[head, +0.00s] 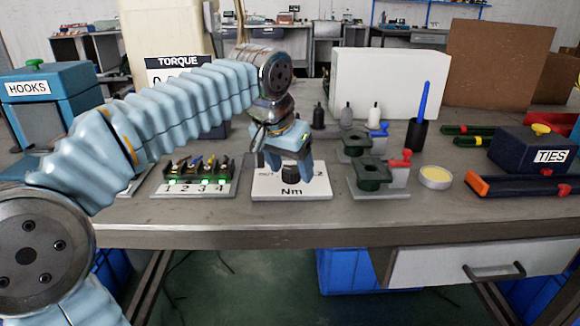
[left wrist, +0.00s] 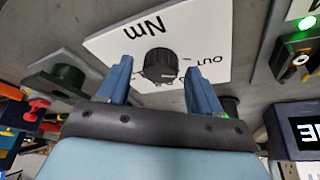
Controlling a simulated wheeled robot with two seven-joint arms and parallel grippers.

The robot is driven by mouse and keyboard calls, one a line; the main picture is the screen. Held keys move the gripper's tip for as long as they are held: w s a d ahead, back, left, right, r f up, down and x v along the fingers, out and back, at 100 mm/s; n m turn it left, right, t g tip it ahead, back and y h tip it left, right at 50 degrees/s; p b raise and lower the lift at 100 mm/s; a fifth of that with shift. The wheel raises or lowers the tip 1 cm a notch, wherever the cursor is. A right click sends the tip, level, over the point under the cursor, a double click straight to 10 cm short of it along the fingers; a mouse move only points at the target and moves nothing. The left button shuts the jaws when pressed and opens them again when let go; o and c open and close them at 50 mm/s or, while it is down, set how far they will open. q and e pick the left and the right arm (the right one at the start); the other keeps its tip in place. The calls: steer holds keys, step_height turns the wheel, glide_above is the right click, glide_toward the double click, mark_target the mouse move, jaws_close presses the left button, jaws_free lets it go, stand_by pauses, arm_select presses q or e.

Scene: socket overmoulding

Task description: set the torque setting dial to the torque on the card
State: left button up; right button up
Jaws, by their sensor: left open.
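The torque setting dial is a black ribbed knob (head: 291,172) on a white plate (head: 265,192) marked "Nm". In the left wrist view the knob (left wrist: 160,65) stands between and beyond my two blue fingertips, with a gap on each side. My left gripper (head: 290,162) is open, pointing down over the dial. In the left wrist view my left gripper (left wrist: 160,85) shows no contact with the knob. Most scale marks are hidden or too small to read. The torque card (head: 178,63) stands at the back left, and my left arm covers most of its figure. My right gripper is not in view.
A socket row (head: 195,189) numbered 1 to 4 is left of the dial plate. Green clamps with a red handle (head: 373,176) stand close on its right. A yellow-filled dish (head: 435,177) and a dark TIES box (head: 530,148) are further right. The front table strip is clear.

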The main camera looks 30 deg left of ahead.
arm_select(q)
steer(key=c, duration=1.1)
steer(key=shift+o, duration=0.2)
steer(key=shift+r+m, duration=0.1)
steer(key=shift+m, duration=0.3)
steer(key=m+p, duration=0.1)
steer(key=m+h+p, duration=0.1)
steer(key=m, duration=0.1)
steer(key=shift+a+r+m+h, duration=0.1)
steer(key=shift+a+m+h, duration=0.05)
steer(key=shift+m+h, duration=0.15)
steer(key=m+g+p, duration=0.1)
steer(key=m, duration=0.1)
steer(key=m+h+p, duration=0.1)
steer(key=m, duration=0.2)
steer(key=shift+w+a+g+h+p, duration=0.1)
steer(key=shift+w+g+h+p, duration=0.05)
steer(key=shift+g+h+p, duration=0.2)
steer(key=m+g+p, duration=0.1)
steer(key=m+p, duration=0.1)
steer(key=m, duration=0.2)
steer(key=shift+h, duration=0.35)
steer(key=m+g+p, duration=0.2)
steer(key=m, duration=0.2)
steer(key=shift+w, duration=0.15)
steer(key=shift+m, duration=0.3)
